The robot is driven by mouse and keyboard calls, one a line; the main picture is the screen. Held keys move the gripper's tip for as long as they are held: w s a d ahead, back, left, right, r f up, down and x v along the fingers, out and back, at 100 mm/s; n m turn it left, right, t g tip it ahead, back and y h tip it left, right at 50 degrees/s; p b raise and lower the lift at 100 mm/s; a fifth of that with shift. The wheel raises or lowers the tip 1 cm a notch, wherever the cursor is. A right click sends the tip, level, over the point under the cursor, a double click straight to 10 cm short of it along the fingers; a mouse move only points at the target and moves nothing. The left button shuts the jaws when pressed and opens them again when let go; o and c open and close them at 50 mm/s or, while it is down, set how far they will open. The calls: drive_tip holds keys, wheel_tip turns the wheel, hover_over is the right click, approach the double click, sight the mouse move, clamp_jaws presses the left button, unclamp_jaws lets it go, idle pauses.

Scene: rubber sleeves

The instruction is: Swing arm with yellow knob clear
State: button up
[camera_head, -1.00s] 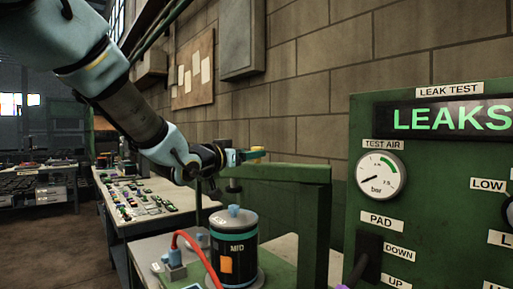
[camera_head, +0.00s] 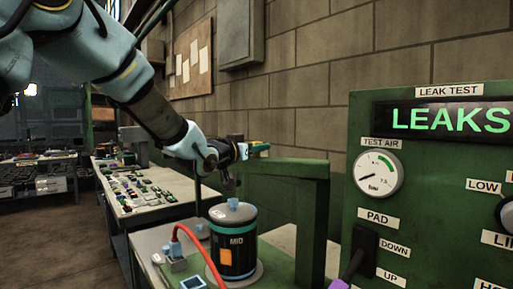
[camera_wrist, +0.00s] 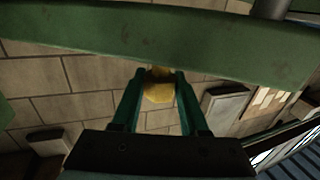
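The green swing arm (camera_head: 290,168) reaches left from the top of a green post (camera_head: 312,220). The yellow knob (camera_head: 256,146) is near its free end, partly hidden by my gripper (camera_head: 262,149). In the wrist view the yellow knob (camera_wrist: 158,91) sits between the two green fingers (camera_wrist: 160,85), which appear to press on both its sides. The green swing arm (camera_wrist: 150,32) crosses the top of that view. A dark canister marked MID (camera_head: 236,246) stands below and in front of the swing arm, with a blue block on its lid.
The leak test panel (camera_head: 432,200) at right reads LEAKS. A red hose (camera_head: 190,233) runs beside the canister. A bench with small parts (camera_head: 150,195) is at left. The block wall (camera_head: 320,80) is behind, with some clear space before it.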

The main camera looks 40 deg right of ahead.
clamp_jaws()
idle(0.9)
